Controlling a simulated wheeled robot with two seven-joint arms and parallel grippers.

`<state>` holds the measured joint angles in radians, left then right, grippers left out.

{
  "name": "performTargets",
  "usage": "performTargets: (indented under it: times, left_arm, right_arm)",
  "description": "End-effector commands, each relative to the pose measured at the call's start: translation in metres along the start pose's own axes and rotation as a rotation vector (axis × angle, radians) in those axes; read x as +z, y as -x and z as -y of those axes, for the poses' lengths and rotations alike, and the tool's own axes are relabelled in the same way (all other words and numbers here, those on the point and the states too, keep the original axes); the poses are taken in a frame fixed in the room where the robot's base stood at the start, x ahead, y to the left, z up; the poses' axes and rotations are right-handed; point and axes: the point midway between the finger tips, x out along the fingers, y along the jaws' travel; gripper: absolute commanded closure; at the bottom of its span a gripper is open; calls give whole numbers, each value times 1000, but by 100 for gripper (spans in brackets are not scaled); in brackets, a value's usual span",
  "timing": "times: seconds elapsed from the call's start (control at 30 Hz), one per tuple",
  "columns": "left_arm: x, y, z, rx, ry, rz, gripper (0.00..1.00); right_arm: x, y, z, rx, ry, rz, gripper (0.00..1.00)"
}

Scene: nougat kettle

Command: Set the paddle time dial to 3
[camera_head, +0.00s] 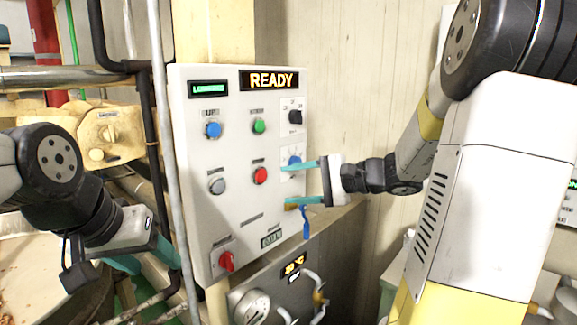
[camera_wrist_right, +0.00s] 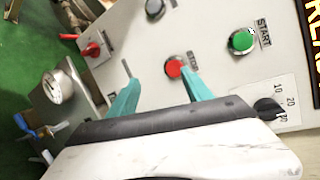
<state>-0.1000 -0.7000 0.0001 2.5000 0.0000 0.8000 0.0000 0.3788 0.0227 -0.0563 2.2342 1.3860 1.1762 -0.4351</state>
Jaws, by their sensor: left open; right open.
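The white control panel (camera_head: 212,160) carries two dials at its right edge. The upper one has a black knob (camera_head: 295,117); in the right wrist view this black knob (camera_wrist_right: 268,108) has a scale reading 10, 20, 30. The lower one has a blue knob (camera_head: 294,161), partly behind a teal finger. I cannot read which dial is paddle time, nor the blue knob's setting. My right gripper (camera_head: 291,186) is open in front of the panel's right edge, its upper finger beside the blue knob; contact is unclear. My left gripper (camera_head: 148,260) is open, low left, away from the panel.
The panel has a green START button (camera_head: 259,126), a red STOP button (camera_head: 260,175), a blue button (camera_head: 213,130), a grey button (camera_head: 217,185) and a red rotary switch (camera_head: 226,261). The display (camera_head: 269,81) reads READY.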

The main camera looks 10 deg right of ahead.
Motion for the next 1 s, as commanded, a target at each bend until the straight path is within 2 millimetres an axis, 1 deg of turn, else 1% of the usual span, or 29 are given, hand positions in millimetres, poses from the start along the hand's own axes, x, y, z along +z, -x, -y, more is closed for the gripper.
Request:
performTargets:
  times: [0.03,0.1,0.2,0.3,0.37,0.47,0.6,0.8,1.0]
  left_arm:
    - [0,0,0,0,0,0,45]
    - [0,0,0,0,0,0,45]
    - [0,0,0,0,0,0,45]
    - [0,0,0,0,0,0,45]
    - [0,0,0,0,0,0,45]
    - [0,0,0,0,0,0,45]
    - [0,0,0,0,0,0,45]
    - [0,0,0,0,0,0,45]
    - [0,0,0,0,0,0,45]
  right_arm:
    - [-31,6,5,-79,-54,-43,41]
    - [-65,16,14,-182,-101,-99,41]
    - [-99,29,20,-281,-140,-161,41]
    - [-116,36,23,-329,-154,-192,41]
    - [-119,34,25,-339,-158,-198,41]
    - [-121,24,29,-339,-157,-197,41]
    - [-126,1,36,-337,-157,-195,41]
    - [-132,-24,45,-337,-157,-196,41]
    - [-134,-34,48,-337,-156,-197,41]
